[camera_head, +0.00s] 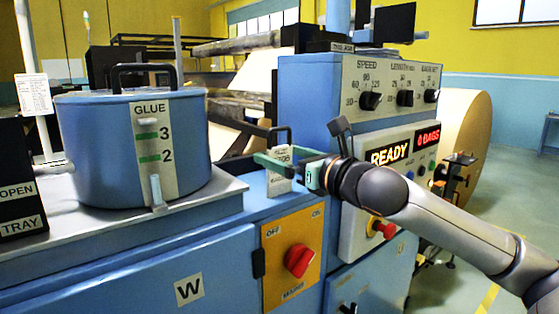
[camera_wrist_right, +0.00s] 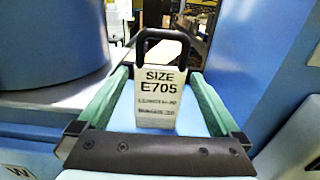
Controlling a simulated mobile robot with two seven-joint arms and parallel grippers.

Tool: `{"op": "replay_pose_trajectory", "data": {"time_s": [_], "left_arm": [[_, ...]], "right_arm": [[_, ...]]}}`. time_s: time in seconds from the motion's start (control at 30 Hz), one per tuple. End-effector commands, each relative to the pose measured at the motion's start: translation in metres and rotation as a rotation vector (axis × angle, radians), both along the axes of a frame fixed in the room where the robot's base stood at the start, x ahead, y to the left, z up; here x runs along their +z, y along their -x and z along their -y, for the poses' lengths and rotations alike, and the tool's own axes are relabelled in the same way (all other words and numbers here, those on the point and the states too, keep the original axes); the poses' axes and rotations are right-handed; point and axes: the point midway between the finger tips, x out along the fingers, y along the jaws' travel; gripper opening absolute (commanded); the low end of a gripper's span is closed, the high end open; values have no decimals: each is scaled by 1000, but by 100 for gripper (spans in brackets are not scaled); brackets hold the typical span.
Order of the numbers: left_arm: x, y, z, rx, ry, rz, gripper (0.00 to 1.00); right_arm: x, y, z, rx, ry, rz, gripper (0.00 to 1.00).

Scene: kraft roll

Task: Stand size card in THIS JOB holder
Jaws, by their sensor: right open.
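The size card (camera_head: 279,184) is a white card that stands upright on the blue machine ledge. In the right wrist view the card (camera_wrist_right: 158,88) reads SIZE E705, with smaller blurred lines below. A black loop (camera_wrist_right: 161,36) rises at its top edge. My right gripper (camera_head: 272,157) is open, with its green fingers on either side of the card. I cannot tell whether they touch it. A small dark THIS JOB label (camera_head: 342,47) is on top of the control panel; the holder's slot is not clear from here. My left gripper is not in view.
A blue glue pot (camera_head: 85,140) stands left of the card. The control panel (camera_head: 365,85) with knobs rises to the right, above a READY display (camera_head: 391,152). An orange plate with a red switch (camera_head: 299,260) is below the ledge. A kraft roll (camera_head: 466,135) is behind.

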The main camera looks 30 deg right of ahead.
Motion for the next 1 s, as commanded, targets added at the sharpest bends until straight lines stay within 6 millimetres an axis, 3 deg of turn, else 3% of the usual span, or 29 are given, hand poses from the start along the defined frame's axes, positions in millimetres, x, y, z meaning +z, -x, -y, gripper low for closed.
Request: {"op": "replay_pose_trajectory", "data": {"time_s": [0.2, 0.47, 1.0], "left_arm": [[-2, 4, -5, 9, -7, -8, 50], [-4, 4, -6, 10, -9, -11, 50], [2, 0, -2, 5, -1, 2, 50]], "right_arm": [[0, -14, -1, 0, -1, -1, 100], [-1, -14, -1, 0, 1, -2, 99], [-1, -14, -1, 0, 0, -2, 38]]}}
